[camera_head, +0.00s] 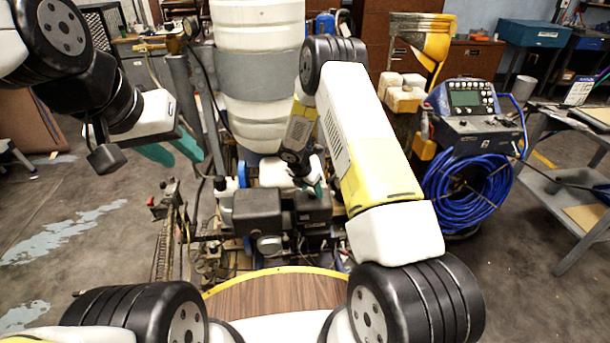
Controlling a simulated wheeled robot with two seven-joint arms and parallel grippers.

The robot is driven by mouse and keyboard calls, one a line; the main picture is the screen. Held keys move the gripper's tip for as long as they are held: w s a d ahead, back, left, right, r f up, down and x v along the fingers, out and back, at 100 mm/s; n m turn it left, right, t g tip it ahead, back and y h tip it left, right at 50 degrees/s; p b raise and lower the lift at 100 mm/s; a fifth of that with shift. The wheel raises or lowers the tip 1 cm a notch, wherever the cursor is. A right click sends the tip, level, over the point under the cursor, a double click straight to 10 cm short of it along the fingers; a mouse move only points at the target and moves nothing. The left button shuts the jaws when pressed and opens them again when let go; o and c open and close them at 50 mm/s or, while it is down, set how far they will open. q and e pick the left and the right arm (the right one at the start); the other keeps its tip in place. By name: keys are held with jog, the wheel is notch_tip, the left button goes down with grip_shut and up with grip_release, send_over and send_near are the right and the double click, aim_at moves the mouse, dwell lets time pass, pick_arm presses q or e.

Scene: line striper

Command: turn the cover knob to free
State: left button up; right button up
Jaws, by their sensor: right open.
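The line striper stands in front of me, with a tall white ribbed tank (262,75) above a black engine block (257,212). I cannot make out the cover knob; it may be hidden behind my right arm or too small to tell. My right gripper (314,187) is at the machine, just above the right side of the engine block. It is open, mostly covered by its own wrist, and I cannot tell whether it touches anything. My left gripper (173,151) hangs left of the tank, its teal fingers apart and empty.
A blue hose coil (468,193) hangs on a unit with a display (466,99) at the right. A grey metal bench (575,185) stands at the far right. A chain-like part (165,243) rises left of the engine. The floor at the left is clear.

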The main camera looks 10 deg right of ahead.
jog(key=shift+w+d+f, duration=0.2)
jog(key=shift+f, duration=0.35)
grip_shut()
